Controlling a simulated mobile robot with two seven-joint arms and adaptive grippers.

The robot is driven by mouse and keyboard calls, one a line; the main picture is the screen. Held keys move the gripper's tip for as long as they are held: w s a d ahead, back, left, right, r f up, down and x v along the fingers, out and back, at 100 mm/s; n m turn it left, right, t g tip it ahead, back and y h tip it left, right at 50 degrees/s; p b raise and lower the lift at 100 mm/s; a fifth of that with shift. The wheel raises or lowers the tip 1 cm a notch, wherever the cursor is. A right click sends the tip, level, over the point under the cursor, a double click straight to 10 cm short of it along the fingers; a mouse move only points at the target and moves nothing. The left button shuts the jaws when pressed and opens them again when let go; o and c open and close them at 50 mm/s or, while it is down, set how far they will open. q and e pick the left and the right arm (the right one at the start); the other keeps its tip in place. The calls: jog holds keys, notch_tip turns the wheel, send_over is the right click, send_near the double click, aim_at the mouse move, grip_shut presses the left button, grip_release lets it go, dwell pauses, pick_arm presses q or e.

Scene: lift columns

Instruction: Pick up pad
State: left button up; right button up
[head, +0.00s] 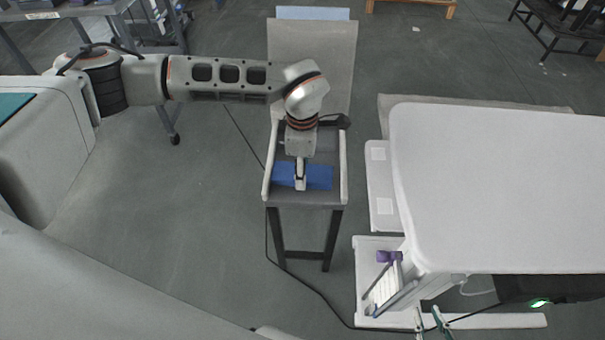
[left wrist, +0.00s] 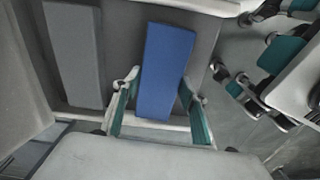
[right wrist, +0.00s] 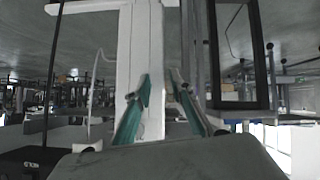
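A blue pad (head: 319,177) lies in the grey tray on top of a narrow stand in the head view. It fills the middle of the left wrist view (left wrist: 165,70) as a long flat block. My left gripper (head: 300,184) points down over the pad's middle. In the left wrist view its teal fingers (left wrist: 160,92) are spread, one on each side of the pad. I cannot tell whether either finger touches it. My right gripper (head: 434,318) is at the bottom right of the head view. In the right wrist view its fingers (right wrist: 162,82) are apart with nothing between them.
A grey block (left wrist: 75,55) lies beside the blue pad in the left wrist view. The tray (head: 266,180) has raised pale side rims. A large white table-like top (head: 500,180) stands to the right. A black cable (head: 315,292) runs across the floor. Open floor lies left of the stand.

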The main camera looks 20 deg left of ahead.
pick_arm(q)
notch_tip(320, 180, up, 20)
jog(key=p, duration=0.3)
jog(key=shift+p, duration=0.3)
